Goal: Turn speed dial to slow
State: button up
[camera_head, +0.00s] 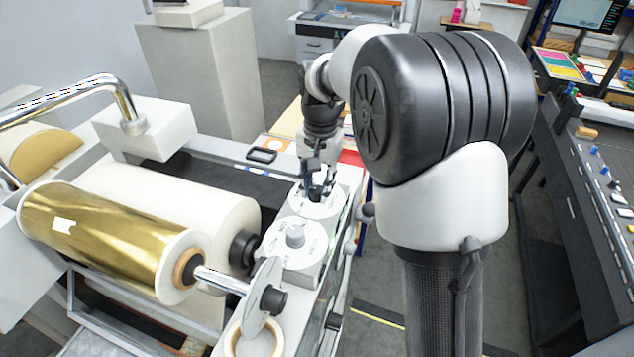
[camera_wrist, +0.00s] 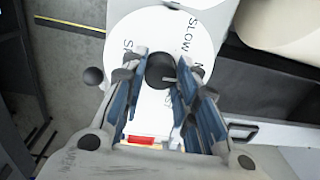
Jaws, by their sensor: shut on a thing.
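The speed dial shows in the wrist view as a dark round knob (camera_wrist: 160,69) on a white disc (camera_wrist: 152,22) with printed words. "SLOW" reads at the disc's upper right; other words at both sides are partly hidden. A short light mark on the knob points to the right. My gripper (camera_wrist: 159,80) is shut on the knob, one blue-padded finger at each side. In the head view, my gripper (camera_head: 320,188) reaches down onto the far white disc (camera_head: 312,208), and its fingers hide the knob.
A second white dial (camera_head: 295,238) with a grey knob stands just nearer on the same panel. A gold foil roll (camera_head: 105,235) and a white roll (camera_head: 215,205) lie to the left. A control desk (camera_head: 590,190) stands at the right, across open floor.

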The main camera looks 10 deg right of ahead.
aim_at(319, 188)
jog(key=n, duration=0.5)
jog(key=shift+n+p, duration=0.4)
jog(key=n, duration=0.5)
jog(key=shift+n+p, duration=0.3)
jog(key=o, duration=1.1)
jog(key=shift+r, duration=0.1)
jog(key=r, duration=1.2)
jog(key=shift+w+d, duration=0.1)
jog(key=shift+d, duration=0.15)
